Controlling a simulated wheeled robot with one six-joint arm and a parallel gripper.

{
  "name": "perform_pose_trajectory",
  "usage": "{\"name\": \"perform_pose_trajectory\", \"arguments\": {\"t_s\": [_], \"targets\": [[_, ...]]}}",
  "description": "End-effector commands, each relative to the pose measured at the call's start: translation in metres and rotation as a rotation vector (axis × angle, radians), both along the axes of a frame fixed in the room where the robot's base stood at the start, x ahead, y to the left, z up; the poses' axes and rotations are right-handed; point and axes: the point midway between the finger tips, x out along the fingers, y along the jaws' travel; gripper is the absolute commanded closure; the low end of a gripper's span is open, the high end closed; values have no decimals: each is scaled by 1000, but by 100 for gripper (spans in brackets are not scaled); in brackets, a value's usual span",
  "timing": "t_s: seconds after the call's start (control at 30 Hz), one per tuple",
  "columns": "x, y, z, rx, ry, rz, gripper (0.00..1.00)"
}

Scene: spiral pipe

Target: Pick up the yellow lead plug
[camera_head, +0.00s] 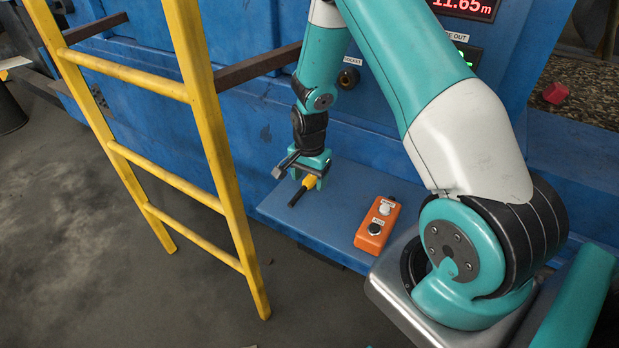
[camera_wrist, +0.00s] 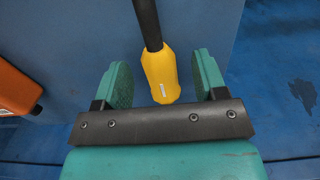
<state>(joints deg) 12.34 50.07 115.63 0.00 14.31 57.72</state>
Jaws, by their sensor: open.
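The yellow lead plug (camera_head: 309,182) is at my gripper (camera_head: 306,178), low over the blue shelf. In the wrist view the plug (camera_wrist: 160,76) lies between the two green finger pads of my gripper (camera_wrist: 161,84), with a gap on each side. Its black lead (camera_wrist: 147,22) runs from its far end to the top edge of that view. In the head view a short dark length of lead (camera_head: 297,196) shows below the plug. My fingers are open around the plug and do not appear to touch it.
The blue shelf (camera_head: 330,225) carries an orange control box (camera_head: 378,222) with two buttons, right of my gripper. A yellow ladder (camera_head: 222,160) stands close on the left. A round socket (camera_head: 348,79) is on the blue machine wall (camera_head: 240,120) above the shelf.

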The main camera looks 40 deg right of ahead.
Motion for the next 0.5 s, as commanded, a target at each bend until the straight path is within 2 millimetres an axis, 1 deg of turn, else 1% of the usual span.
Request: {"name": "perform_pose_trajectory", "arguments": {"t_s": [0.1, 0.27, 0.37, 0.4, 0.47, 0.5], "targets": [[0, 0, -4, 0, -1, 0, 35], [0, 0, -4, 0, -1, 0, 35], [0, 0, -4, 0, -1, 0, 55], [0, 0, -4, 0, 0, 0, 65], [0, 0, -4, 0, 0, 0, 78], [0, 0, -4, 0, 0, 0, 88]]}}
